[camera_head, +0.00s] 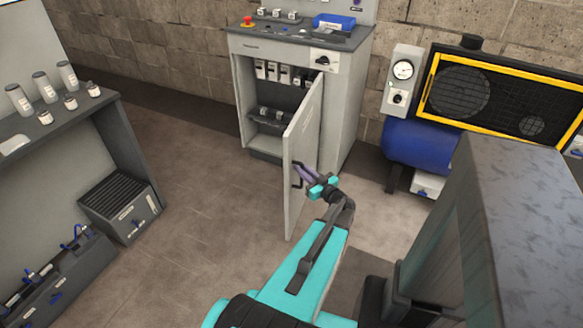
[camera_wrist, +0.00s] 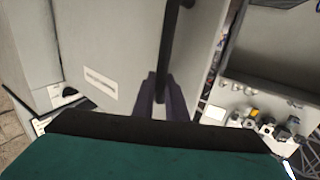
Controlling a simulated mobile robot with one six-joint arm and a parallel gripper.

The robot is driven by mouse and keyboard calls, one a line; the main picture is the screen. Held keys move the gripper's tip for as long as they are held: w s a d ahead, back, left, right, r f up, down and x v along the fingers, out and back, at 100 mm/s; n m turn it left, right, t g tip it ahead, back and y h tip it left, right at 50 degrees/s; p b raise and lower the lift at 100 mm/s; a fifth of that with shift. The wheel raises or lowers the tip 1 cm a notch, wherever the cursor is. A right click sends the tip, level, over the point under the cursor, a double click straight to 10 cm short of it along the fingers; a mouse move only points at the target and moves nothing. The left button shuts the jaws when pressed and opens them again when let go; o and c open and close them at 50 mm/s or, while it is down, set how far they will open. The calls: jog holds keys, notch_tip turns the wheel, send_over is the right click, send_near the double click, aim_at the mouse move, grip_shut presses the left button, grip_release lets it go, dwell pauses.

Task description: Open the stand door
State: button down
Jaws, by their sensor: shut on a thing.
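The grey stand (camera_head: 357,100) stands against the block wall in the head view. Its door (camera_head: 302,140) is swung well open toward me, and shelves with components show inside. My gripper (camera_head: 302,173) is at the outer face of the door, at the dark handle (camera_head: 297,180). In the wrist view, the gripper's two dark fingers (camera_wrist: 165,98) are shut on the black bar handle (camera_wrist: 172,45), which runs up the pale door panel (camera_wrist: 110,45). The exact contact between fingertips and handle is partly hidden.
A blue compressor tank (camera_head: 415,142) with a yellow-framed guard stands to the right. A large grey cabinet (camera_head: 520,190) fills the right foreground. The floor (camera_head: 215,190) left of the door is clear.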

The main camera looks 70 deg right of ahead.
jog(key=shift+s+d+r+y+p, duration=0.15)
jog(key=shift+s+d+p, duration=0.1)
jog(key=shift+s, duration=0.25)
jog(key=shift+s+d+r+y+p, duration=0.15)
jog(key=shift+s+d, duration=0.1)
jog(key=shift+s, duration=0.2)
jog(key=c, duration=1.8)
grip_release()
jog(key=shift+w+f, duration=0.1)
jog(key=shift+f, duration=0.1)
jog(key=shift+o, duration=0.2)
jog(key=shift+a, duration=0.15)
jog(key=shift+a, duration=0.1)
jog(key=b+v, duration=0.1)
jog(key=v, duration=1.2)
jog(key=shift+s, duration=0.4)
jog(key=shift+s+f, duration=0.1)
jog(key=shift+f, duration=0.05)
